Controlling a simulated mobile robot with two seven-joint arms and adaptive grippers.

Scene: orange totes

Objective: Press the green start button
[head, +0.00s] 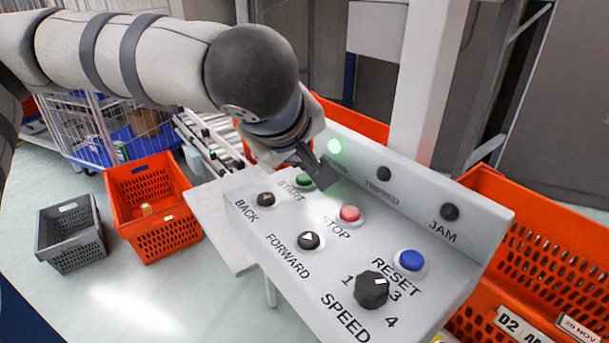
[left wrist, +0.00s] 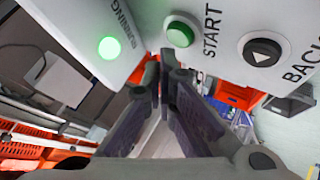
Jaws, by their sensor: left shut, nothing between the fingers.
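The green start button (head: 304,180) sits on the grey control panel (head: 270,222), above the START label and partly beside my fingers. It also shows in the left wrist view (left wrist: 180,32), round with a pale rim. My left gripper (head: 323,178) is shut and empty, its fingertips close beside the button. In the left wrist view, the fingertips (left wrist: 167,68) are just below the button; I cannot tell whether they touch it. The RUNNING lamp (head: 335,146) glows green. My right gripper is not in view.
Close by are the black BACK (head: 266,199) and FORWARD (head: 309,240) buttons, red STOP button (head: 350,213), blue RESET button (head: 411,260) and black speed knob (head: 371,289). The TRIPPED (head: 384,173) and JAM (head: 449,212) lamps are dark. Orange totes (head: 160,235) stand around.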

